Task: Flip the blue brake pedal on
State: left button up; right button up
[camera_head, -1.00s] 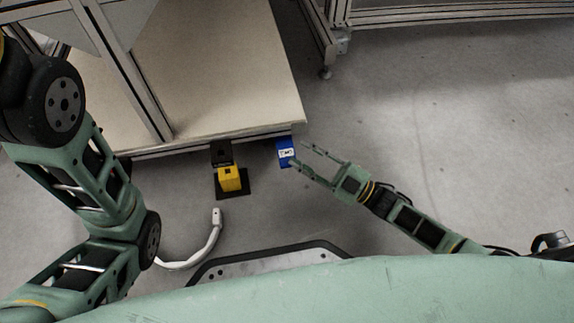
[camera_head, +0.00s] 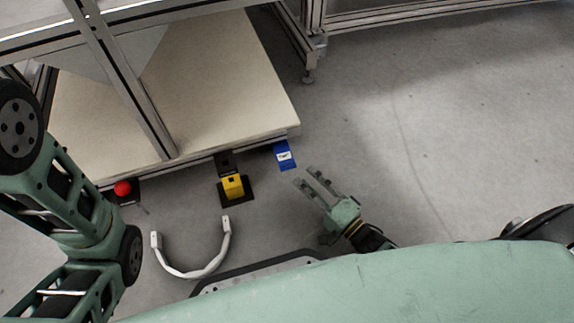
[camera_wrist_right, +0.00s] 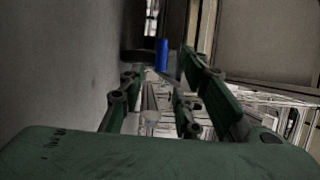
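The blue brake pedal (camera_head: 285,156), with a white label, sits low at the front right corner of the cart's pale deck. It also shows in the right wrist view (camera_wrist_right: 161,55), ahead between the fingers. My right gripper (camera_head: 306,177) is open and empty, its fingertips a short way below and to the right of the pedal, apart from it. In the right wrist view my right gripper (camera_wrist_right: 168,82) shows its fingers spread. My left arm comes in at the left edge, but its gripper is not in view.
A yellow pedal (camera_head: 233,187) on a dark plate stands left of the blue one. A red ball-shaped knob (camera_head: 122,188) is farther left. A white curved handle (camera_head: 190,273) lies in front. The deck (camera_head: 215,85) has a metal frame; grey floor at right is clear.

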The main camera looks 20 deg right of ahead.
aim_at(290, 165)
jog(key=b+x, duration=0.3)
jog(key=x, duration=0.4)
jog(key=shift+f+b, duration=0.15)
jog(key=shift+b, duration=0.2)
jog(key=shift+w+a, duration=0.1)
jog(key=shift+w, duration=0.15)
jog(key=shift+c, duration=0.7)
grip_shut()
